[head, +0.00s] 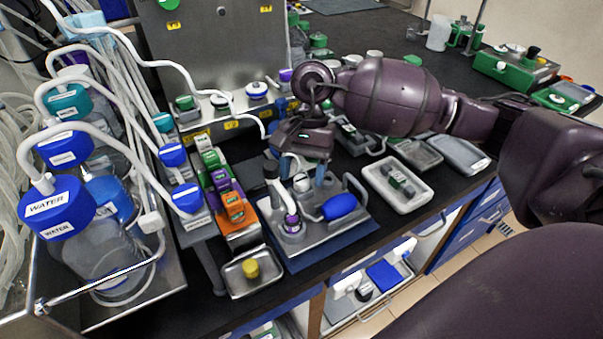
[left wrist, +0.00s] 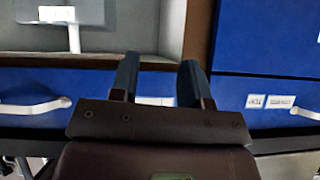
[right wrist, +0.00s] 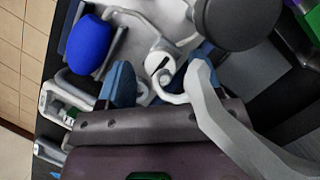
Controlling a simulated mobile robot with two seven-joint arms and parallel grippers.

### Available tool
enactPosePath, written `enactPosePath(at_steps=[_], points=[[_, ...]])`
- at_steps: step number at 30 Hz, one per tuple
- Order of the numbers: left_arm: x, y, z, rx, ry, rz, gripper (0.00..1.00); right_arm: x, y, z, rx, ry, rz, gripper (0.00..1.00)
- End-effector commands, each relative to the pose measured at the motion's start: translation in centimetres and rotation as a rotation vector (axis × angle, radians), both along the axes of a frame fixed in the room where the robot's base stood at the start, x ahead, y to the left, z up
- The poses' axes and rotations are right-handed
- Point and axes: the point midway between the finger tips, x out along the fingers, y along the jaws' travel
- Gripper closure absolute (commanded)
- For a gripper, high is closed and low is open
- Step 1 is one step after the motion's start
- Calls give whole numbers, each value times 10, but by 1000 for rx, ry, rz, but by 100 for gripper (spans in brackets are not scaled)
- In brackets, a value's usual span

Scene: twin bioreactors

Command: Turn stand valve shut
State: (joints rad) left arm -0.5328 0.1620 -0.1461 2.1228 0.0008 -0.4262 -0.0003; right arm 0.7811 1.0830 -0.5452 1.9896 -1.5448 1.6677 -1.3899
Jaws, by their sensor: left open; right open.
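The grey stand (head: 312,233) lies on a blue mat near the bench's front edge. It carries a blue bulb (head: 340,206), an upright bottle with a purple ring (head: 292,222) and a small white round knob (head: 301,183), which appears to be the valve. The knob has a dark mark in the right wrist view (right wrist: 158,62). My right gripper (right wrist: 162,76) is open, pointing down at the knob, with its fingers on either side in that picture. Contact cannot be told. A white curved tube (right wrist: 175,97) crosses between the fingers. My left gripper (left wrist: 160,75) is open and empty, facing blue drawers.
A white tray (head: 411,200) lies to the right. Blue-capped water bottles (head: 57,207) and hoses crowd the left side.

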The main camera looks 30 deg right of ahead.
Motion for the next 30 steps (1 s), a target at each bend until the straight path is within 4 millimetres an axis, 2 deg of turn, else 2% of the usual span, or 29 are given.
enactPosePath(at_steps=[4, 13, 22, 30], points=[[4, -1, 3, -1, -11, -2, 57, -2, 2, -7, 1, 1, 0, 42], [4, -3, 2, -9, -10, 7, 57, -2, 2, -8, 0, 0, 0, 43], [-4, -2, -4, -11, 11, 15, 57, -2, 2, -8, 0, 0, 0, 89], [-5, -1, -3, -6, 12, 12, 57, -3, 2, -7, 0, 0, -25, 91]])
